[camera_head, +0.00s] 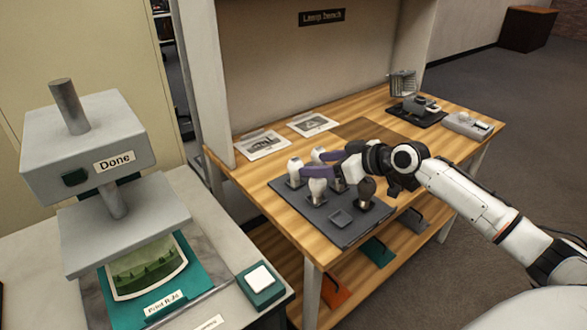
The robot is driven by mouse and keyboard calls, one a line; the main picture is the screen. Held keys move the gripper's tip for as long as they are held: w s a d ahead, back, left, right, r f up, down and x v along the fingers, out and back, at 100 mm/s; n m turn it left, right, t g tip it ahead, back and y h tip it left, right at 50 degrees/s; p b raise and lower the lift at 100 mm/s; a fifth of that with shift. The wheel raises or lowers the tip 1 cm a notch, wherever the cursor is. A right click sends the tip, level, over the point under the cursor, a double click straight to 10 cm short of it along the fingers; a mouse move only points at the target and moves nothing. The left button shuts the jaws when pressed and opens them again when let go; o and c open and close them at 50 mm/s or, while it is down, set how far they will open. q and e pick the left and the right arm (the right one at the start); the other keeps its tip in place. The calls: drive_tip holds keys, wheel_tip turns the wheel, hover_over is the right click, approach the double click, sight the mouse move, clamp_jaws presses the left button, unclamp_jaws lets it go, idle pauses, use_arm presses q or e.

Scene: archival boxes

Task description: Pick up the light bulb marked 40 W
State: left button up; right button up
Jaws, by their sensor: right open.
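Several light bulbs stand upright on a dark grey tray (325,222) on the wooden bench. A white bulb (294,170) is at the left, another white bulb (317,154) behind it, and a pale bulb (317,189) at the front. A dark bulb (367,189) stands at the right. One more holder or bulb is partly hidden behind the fingers. No wattage mark is readable. My right gripper (317,164) reaches in from the right, its purple fingers apart, above or among the white bulbs; contact cannot be told. My left gripper is out of view.
Two picture cards (262,144) lie at the bench's back left. A dark device (415,109) and a grey box (467,125) stand at the right. A grey press (90,150) stands on the left table.

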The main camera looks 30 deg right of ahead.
sight(300, 164)
drive_tip(key=shift+p+x, duration=0.3)
drive_tip(key=shift+x, duration=3.25)
drive_tip(key=shift+a, duration=0.1)
drive_tip(key=c, duration=1.1)
